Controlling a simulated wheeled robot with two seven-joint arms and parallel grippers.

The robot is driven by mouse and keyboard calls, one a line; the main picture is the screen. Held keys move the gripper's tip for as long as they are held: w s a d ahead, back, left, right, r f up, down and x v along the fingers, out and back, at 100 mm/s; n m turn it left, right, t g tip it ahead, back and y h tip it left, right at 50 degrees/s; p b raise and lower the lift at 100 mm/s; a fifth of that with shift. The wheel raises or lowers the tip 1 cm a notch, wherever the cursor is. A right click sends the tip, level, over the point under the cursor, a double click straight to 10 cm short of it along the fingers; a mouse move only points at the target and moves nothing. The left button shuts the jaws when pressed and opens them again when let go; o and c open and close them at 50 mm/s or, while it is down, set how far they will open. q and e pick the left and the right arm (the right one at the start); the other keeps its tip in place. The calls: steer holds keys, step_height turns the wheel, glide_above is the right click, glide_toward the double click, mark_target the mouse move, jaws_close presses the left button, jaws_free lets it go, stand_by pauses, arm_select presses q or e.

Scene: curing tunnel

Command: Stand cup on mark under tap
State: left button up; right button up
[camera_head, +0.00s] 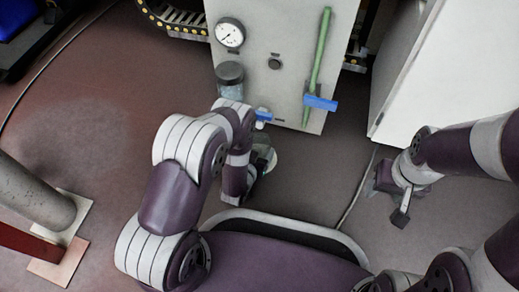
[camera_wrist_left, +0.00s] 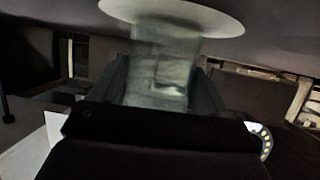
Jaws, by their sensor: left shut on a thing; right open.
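My left gripper (camera_head: 262,168) is shut on a clear, greenish cup (camera_wrist_left: 160,75). The cup sits between its two fingers in the left wrist view. A pale round disc (camera_wrist_left: 175,12), perhaps the mark, shows just beyond the cup's far end; I cannot tell if they touch. In the head view a pale round patch (camera_head: 271,160) shows beside the left gripper, and my arm hides most of the cup. A small tap with a blue handle (camera_head: 263,115) is at the lower front of the grey cabinet, just above the gripper in the picture. My right gripper (camera_head: 399,207) is open and empty.
The grey cabinet (camera_head: 285,75) carries a dial gauge (camera_head: 230,34), a jar (camera_head: 230,78) and a green tube (camera_head: 319,60) with a blue fitting. A white cabinet (camera_head: 415,70) stands right. A grey post (camera_head: 35,195) stands left. Floor between post and my arm is clear.

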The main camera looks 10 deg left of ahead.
arm_select(q)
steer(key=shift+f, duration=0.25)
steer(key=shift+f, duration=0.2)
